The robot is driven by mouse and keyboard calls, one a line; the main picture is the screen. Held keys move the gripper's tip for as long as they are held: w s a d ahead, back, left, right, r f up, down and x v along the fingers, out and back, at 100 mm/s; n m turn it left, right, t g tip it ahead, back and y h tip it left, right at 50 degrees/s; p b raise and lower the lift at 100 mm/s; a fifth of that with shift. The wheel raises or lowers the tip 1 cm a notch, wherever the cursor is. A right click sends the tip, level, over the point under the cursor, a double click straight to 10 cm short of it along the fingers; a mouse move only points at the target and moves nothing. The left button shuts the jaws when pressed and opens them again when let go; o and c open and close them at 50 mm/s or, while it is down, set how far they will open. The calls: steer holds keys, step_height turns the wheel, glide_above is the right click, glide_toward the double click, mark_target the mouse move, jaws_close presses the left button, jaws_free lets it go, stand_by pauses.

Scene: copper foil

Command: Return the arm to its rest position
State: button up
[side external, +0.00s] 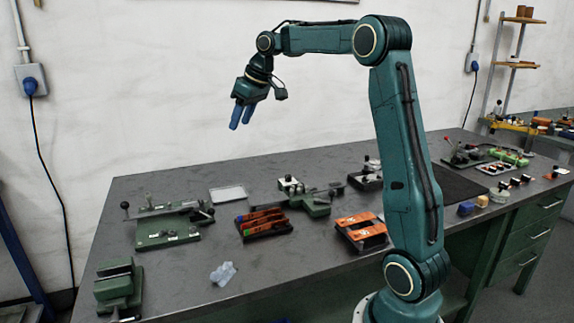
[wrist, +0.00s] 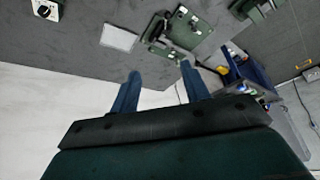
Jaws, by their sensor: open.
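My gripper (side external: 241,116) is raised high above the back part of the workbench, near the wall, in the side external view. Its two blue fingers point down and are apart, with nothing between them. In the wrist view my gripper (wrist: 158,76) also shows two spread blue fingers and an empty gap. The upper arm stands upright and the forearm reaches level to the left.
The grey bench (side external: 300,258) carries a green fixture (side external: 167,230), a light flat tray (side external: 228,194), a black tray of orange-handled tools (side external: 264,222), an orange-and-black item (side external: 361,232), a green vise (side external: 118,288) and a crumpled pale-blue piece (side external: 223,273). Air around my gripper is clear.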

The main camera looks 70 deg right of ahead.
steer(key=s+a+r, duration=0.1)
steer(key=s+a, duration=0.5)
steer(key=a, duration=0.2)
steer(key=s+a+r, duration=0.1)
steer(key=s+a, duration=0.5)
steer(key=a, duration=0.3)
steer(key=s+a+f, duration=0.3)
steer(key=s+f, duration=0.1)
steer(key=s, duration=0.4)
steer(key=s+a+f, duration=0.3)
steer(key=s+f, duration=0.2)
steer(key=s, duration=0.3)
steer(key=shift+t, duration=0.3)
